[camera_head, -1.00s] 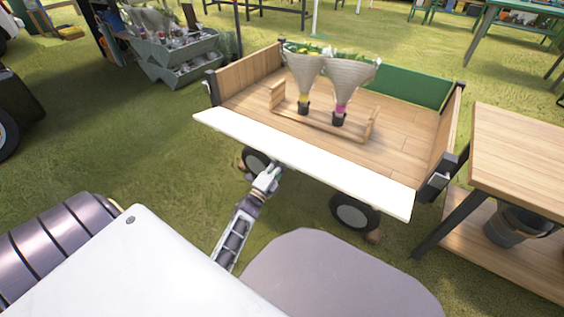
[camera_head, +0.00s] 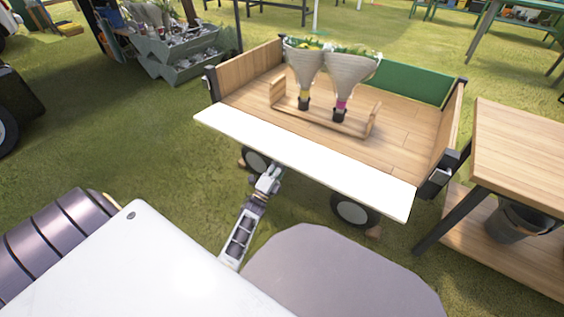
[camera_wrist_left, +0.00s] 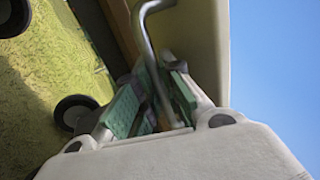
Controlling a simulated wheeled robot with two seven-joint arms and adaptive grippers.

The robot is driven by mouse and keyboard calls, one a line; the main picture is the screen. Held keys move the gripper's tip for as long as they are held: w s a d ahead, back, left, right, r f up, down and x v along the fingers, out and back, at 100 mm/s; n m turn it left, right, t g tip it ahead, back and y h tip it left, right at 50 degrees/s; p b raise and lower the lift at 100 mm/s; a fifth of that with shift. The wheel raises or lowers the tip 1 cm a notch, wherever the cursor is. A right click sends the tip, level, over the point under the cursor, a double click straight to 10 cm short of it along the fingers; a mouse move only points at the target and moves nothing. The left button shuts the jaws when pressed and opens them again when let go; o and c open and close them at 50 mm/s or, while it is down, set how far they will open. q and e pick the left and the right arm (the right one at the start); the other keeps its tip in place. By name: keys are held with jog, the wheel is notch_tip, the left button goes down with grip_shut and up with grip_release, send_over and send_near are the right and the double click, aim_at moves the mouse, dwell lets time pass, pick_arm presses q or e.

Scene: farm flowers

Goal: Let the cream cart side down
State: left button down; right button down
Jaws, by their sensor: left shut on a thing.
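The cream cart side (camera_head: 300,160) is folded down, sticking out nearly level from the front of the wooden cart bed (camera_head: 400,135). My left gripper (camera_head: 269,180) is below its outer edge in the head view. In the left wrist view the green-padded fingers of my left gripper (camera_wrist_left: 155,90) are shut on a bent metal handle (camera_wrist_left: 147,32). The cream side (camera_wrist_left: 208,45) shows beside the handle there. The handle is hidden under the side in the head view. My right gripper is not in view.
Two wrapped bouquets (camera_head: 340,75) stand in a wooden rack (camera_head: 320,125) on the cart bed. A wooden table (camera_head: 520,150) with a dark bucket (camera_head: 515,222) on its lower shelf stands close at the right. Grey stepped trays (camera_head: 180,60) are at the back left.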

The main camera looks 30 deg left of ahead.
pick_arm(q)
jog(key=c, duration=1.5)
grip_release()
jog(key=shift+a+r, duration=0.1)
jog(key=shift+v, duration=6.15)
jog(key=shift+w, duration=0.1)
